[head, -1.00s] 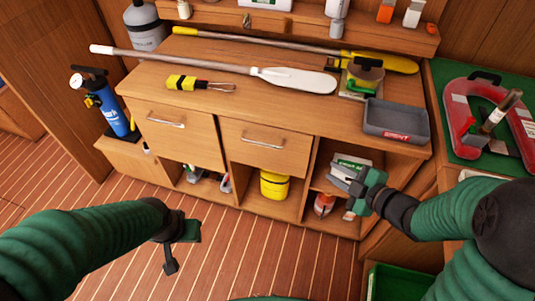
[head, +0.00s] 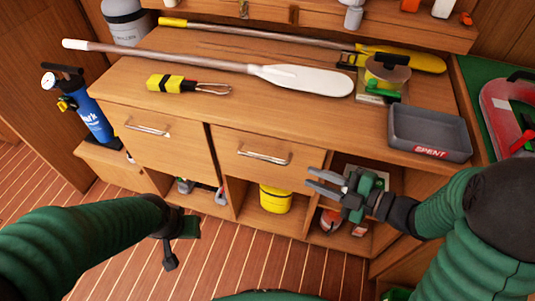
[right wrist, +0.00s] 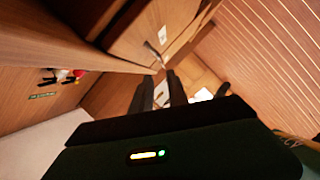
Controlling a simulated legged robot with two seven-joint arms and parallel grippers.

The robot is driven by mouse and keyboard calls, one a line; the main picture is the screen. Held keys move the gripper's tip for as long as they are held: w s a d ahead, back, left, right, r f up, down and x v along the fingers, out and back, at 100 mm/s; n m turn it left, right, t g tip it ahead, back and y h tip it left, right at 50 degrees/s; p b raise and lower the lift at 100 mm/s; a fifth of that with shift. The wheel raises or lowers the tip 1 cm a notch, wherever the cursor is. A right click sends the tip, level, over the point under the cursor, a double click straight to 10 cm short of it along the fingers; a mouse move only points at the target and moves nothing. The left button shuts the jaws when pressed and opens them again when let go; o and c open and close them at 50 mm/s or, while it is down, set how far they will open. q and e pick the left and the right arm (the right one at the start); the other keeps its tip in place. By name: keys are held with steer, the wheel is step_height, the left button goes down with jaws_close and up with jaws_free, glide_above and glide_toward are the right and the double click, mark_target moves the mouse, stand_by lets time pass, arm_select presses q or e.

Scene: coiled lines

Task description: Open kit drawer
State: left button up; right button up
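The wooden cabinet has two shut drawer fronts, and I cannot tell which is the kit drawer. The left drawer (head: 170,150) has a metal bar handle (head: 148,130). The right drawer (head: 255,172) has a similar handle (head: 264,157). My right gripper (head: 313,181) is open and empty, with its fingers pointing left, just right of the right drawer front and apart from its handle. In the right wrist view its two dark fingers (right wrist: 160,88) stand apart, with a handle (right wrist: 153,50) beyond them. My left gripper (head: 174,250) hangs low over the floor; its fingers are unclear.
The counter holds a white-bladed paddle (head: 305,80), a yellow-ended tool (head: 172,83) and a grey tray marked SPENT (head: 430,128). Open cubbies below hold a yellow tub (head: 275,200) and small items. A blue cylinder (head: 93,118) stands left. The floor (head: 240,255) in front is clear.

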mark_target(268, 160)
steer(key=b+x, duration=0.1)
steer(key=x, duration=0.6)
steer(key=b+x, duration=0.2)
steer(key=x, duration=0.5)
steer(key=shift+d+f, duration=0.1)
steer(key=shift+f, duration=0.15)
steer(key=shift+w+a, duration=0.3)
steer(key=shift+a, duration=0.05)
jaws_close()
steer(key=shift+s+f, duration=0.1)
